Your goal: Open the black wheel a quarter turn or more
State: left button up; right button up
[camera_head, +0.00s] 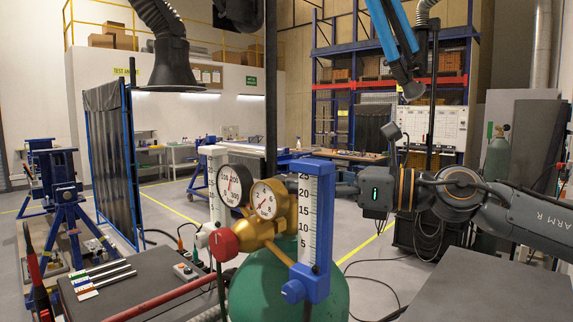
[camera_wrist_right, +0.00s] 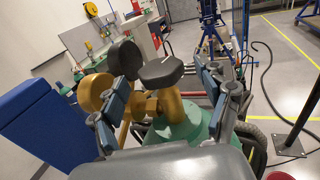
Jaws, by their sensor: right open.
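The black wheel (camera_wrist_right: 162,71) sits on the brass valve (camera_wrist_right: 170,103) atop the green cylinder (camera_wrist_right: 185,128) in the right wrist view. In the head view the wheel is hidden behind the gauges and blue flowmeter; the green cylinder (camera_head: 285,285) shows below them. My right gripper (camera_head: 350,187) comes in from the right, behind the flowmeter. Its fingers (camera_wrist_right: 164,84) are open in the wrist view, one on each side of the wheel. I cannot tell whether they touch it. My left gripper is out of view.
Two round gauges (camera_head: 248,191), a red knob (camera_head: 223,244) and a blue flowmeter (camera_head: 316,230) crowd the cylinder's near side. A red hose (camera_head: 165,298) runs left over a dark bench (camera_head: 150,285). A grey table top (camera_head: 490,290) lies at right.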

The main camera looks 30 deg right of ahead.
aim_at(286, 177)
jog(key=shift+w+a+p, duration=0.45)
jog(key=shift+w+p, duration=0.05)
jog(key=shift+w, duration=0.05)
jog(key=shift+p+x, duration=0.4)
jog(key=shift+x, duration=0.95)
jog(key=c, duration=1.2)
jog(key=shift+f, duration=0.1)
